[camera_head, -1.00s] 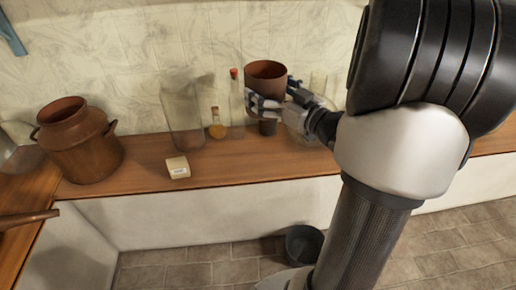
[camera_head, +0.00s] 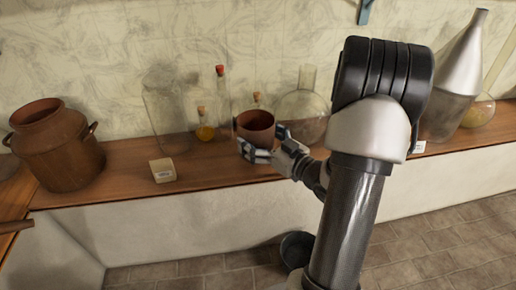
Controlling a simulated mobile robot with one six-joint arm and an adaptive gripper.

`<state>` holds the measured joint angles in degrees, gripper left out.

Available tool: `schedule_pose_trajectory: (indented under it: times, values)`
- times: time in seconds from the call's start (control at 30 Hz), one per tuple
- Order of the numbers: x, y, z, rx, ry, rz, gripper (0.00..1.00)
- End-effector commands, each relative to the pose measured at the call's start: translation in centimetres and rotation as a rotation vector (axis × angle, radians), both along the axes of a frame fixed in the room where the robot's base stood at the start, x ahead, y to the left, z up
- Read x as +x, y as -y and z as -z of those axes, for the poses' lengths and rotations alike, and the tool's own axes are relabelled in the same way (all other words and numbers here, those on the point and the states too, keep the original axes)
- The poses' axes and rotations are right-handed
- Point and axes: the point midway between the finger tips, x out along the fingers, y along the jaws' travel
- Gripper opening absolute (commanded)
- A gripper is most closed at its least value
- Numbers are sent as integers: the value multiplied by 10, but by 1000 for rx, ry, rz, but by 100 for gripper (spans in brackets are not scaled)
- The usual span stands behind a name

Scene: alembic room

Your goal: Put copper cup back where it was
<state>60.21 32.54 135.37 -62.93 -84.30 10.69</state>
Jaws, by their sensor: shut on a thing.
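The copper cup (camera_head: 257,127) is reddish brown and upright, its open top facing up. My gripper (camera_head: 258,152) is shut on the cup's lower part. The cup is over or at the wooden shelf (camera_head: 225,172), in front of several glass bottles. I cannot tell whether its base touches the shelf, because my fingers hide it.
A large copper pot (camera_head: 57,145) stands at the left. A small pale labelled block (camera_head: 162,170) lies near the shelf's front edge. A glass cylinder (camera_head: 167,115), a small amber flask (camera_head: 205,126), a red-stoppered bottle (camera_head: 222,105) and a round clear flask (camera_head: 303,110) stand close behind. A dark bucket (camera_head: 296,248) is on the floor.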

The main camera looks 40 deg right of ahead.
Motion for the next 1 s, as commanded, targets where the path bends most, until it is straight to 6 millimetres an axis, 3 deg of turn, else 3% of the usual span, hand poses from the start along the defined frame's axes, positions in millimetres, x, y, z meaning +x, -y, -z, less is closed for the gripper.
schedule_pose_trajectory:
  times: [0.2,0.6,0.63,0.83,1.0]
  values:
    - [0,0,34,2,0,1,40]
    - [0,0,38,0,1,0,40]
    - [0,0,38,1,-1,0,88]
    - [0,0,37,1,-1,0,100]
    - [0,0,37,1,-1,0,100]
